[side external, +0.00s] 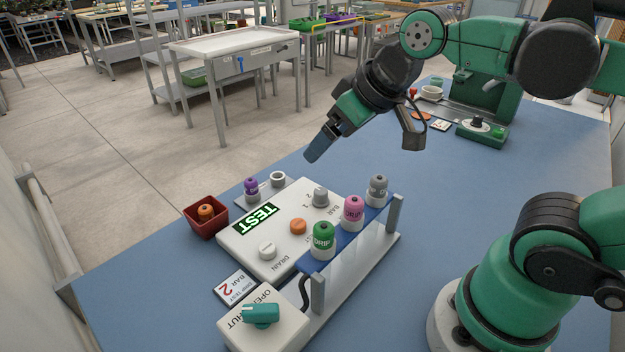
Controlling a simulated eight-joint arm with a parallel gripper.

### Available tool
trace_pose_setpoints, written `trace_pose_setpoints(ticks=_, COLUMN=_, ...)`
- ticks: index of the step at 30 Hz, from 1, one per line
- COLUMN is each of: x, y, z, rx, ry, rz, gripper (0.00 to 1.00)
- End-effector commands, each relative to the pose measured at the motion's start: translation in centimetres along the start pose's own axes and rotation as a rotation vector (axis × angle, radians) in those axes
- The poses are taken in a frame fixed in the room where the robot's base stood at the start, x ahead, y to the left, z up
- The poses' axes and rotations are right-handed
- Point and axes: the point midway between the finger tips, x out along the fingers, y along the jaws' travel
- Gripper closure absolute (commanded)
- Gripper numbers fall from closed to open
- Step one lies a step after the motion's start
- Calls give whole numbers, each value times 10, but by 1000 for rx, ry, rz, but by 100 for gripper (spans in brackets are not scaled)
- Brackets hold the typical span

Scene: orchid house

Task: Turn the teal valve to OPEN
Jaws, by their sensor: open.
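The teal valve (261,313) is a short bar-shaped handle on top of a white box (268,334) at the front of the table. The box has printed words, partly legible as "OPEN" and "SHUT". The handle lies roughly left to right in the picture, and I cannot tell for sure which word it points to. My gripper (316,152) is open and empty. It hangs in the air beyond the white TEST panel, well above the table and far from the valve.
A white panel (238,238) with a TEST display and knobs stands behind the valve box. A blue rack (338,241) holds green, pink and grey capped bottles beside it.

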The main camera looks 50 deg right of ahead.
Motion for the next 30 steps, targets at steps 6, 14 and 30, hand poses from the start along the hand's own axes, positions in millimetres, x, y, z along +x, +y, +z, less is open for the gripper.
trace_pose_setpoints(ticks=6, x=0, y=-59, z=-5, rx=-673, ry=-147, rz=-160, gripper=13)
trace_pose_setpoints(ticks=14, x=-10, y=-141, z=8, rx=-1645, ry=-264, rz=-467, gripper=13)
trace_pose_setpoints(ticks=30, x=30, y=-185, z=59, rx=-2213, ry=-279, rz=-703, gripper=13)
